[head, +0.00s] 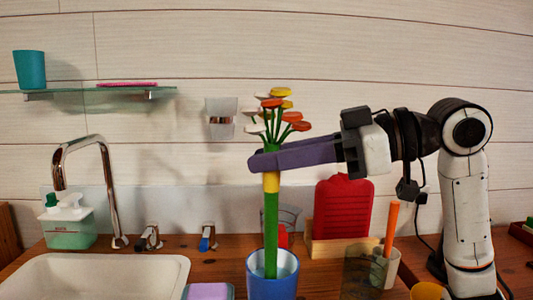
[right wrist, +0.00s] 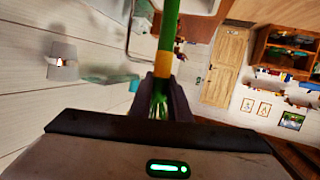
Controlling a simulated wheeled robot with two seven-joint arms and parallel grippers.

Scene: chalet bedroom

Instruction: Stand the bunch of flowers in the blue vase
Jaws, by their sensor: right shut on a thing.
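The bunch of flowers (head: 271,220) has a thick green stem, a yellow band and white, orange and yellow heads. It is upright. My right gripper (head: 262,160) comes in from the right and is shut on the stem just above the yellow band. The blue vase (head: 272,288) stands on the wooden counter directly below. The stem's lower end shows within the vase's mouth; whether it touches the bottom cannot be told. In the right wrist view the fingers (right wrist: 161,98) close around the green stem (right wrist: 169,30). My left gripper is not in view.
A white basin (head: 95,262) with a chrome tap (head: 105,185) is at the left, beside a soap dispenser (head: 68,222). Right of the vase are a clear cup (head: 383,268) with an orange stick and a red board (head: 342,207) in a wooden holder. A glass shelf (head: 60,97) is above.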

